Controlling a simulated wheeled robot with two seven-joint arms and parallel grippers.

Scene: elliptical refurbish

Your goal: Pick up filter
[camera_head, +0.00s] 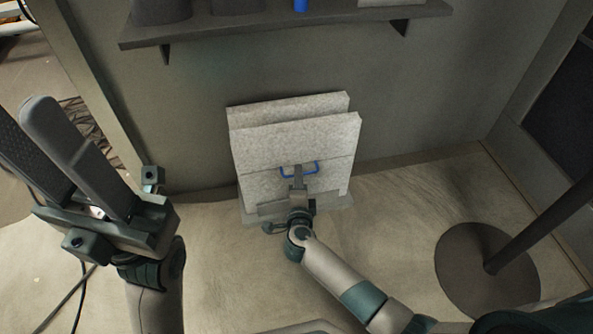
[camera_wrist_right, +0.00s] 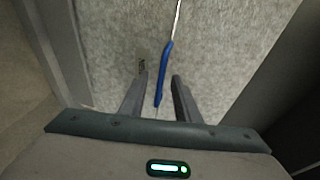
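The filter (camera_head: 262,148) appears to be a light grey speckled slab with a blue handle (camera_head: 316,168). It stands near the back wall, in front of a similar slab (camera_head: 290,106). My right gripper (camera_head: 298,170) reaches it from below in the head view. In the right wrist view, the blue handle (camera_wrist_right: 165,72) lies between the two fingers of my right gripper (camera_wrist_right: 160,82), with gaps showing on both sides. Its fingers are open. My left gripper (camera_head: 38,120) is raised at the left, open and empty, away from the filter.
A dark wall shelf (camera_head: 290,24) holding several things is above the slabs. A round dark stand base (camera_head: 470,270) with a slanting pole is on the floor at the right. The floor between the slabs and the stand is clear.

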